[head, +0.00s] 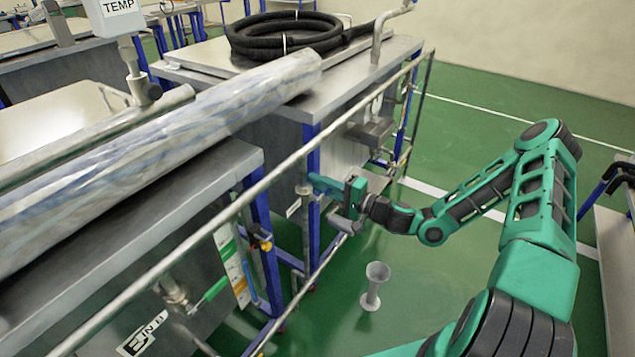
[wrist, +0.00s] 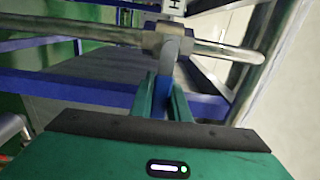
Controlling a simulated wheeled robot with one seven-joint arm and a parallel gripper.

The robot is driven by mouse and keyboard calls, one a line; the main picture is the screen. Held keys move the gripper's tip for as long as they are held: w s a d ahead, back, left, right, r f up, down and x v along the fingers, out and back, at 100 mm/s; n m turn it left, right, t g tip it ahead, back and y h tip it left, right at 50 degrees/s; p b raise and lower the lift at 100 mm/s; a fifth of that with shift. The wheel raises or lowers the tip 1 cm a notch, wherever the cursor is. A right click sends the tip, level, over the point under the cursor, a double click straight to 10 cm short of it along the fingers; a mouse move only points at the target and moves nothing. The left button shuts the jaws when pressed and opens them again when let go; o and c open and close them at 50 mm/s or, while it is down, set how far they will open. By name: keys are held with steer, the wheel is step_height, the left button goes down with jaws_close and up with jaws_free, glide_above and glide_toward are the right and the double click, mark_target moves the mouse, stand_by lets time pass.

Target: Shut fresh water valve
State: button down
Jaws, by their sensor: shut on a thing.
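A valve with a blue lever handle (head: 324,184) sits on a pipe by the blue frame post in the middle of the head view. My gripper (head: 346,190) meets the handle from the right and is shut on it. In the wrist view, my fingers (wrist: 162,97) have the blue handle (wrist: 162,84) between them. The handle's grey metal stem (wrist: 168,58) runs up to the valve body (wrist: 170,40) on a horizontal pipe. The handle's gripped part is partly hidden by my fingers.
A long rail (head: 225,215) runs diagonally between my arm and the steel tanks. Another valve with a green handle (head: 216,288) is at lower left. A grey funnel-shaped stand (head: 376,285) is on the green floor below my gripper. Floor to the right of it is clear.

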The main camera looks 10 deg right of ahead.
steer(key=shift+f, duration=0.2)
steer(key=c, duration=1.7)
jaws_free()
steer(key=v, duration=1)
steer(key=shift+s+d, duration=0.25)
steer(key=shift+d, duration=0.05)
steer(key=shift+a, duration=0.1)
